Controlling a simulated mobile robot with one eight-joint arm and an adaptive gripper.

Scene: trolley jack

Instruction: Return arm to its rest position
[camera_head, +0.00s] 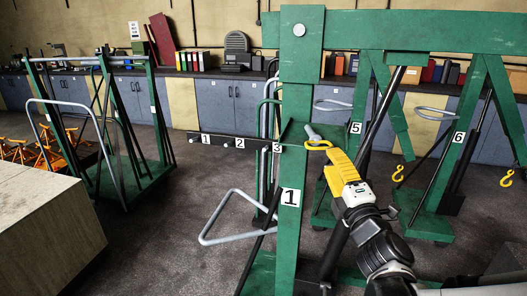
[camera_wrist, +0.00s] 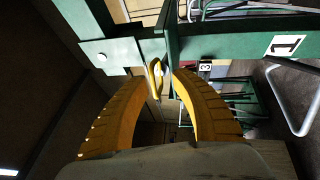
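My gripper (camera_head: 335,160) has yellow fingers and reaches up beside the green post of the crane marked 1 (camera_head: 290,235). In the wrist view, the two ribbed fingers (camera_wrist: 160,78) curve inward with a gap between their tips. A small yellow loop-shaped part (camera_wrist: 155,75) shows in line with this gap; I cannot tell whether a finger touches it. In the head view, a yellow loop (camera_head: 318,146) lies at the fingertips, just below a short grey cylinder (camera_head: 313,132). My arm runs down to the lower right.
Green cranes marked 5 (camera_head: 355,128) and 6 (camera_head: 459,137) stand behind, with yellow hooks (camera_head: 398,173) hanging. A grey bent handle (camera_head: 235,220) sticks out left of the post. A green frame (camera_head: 125,170) stands left, beside a pale block (camera_head: 45,230). Open floor lies between.

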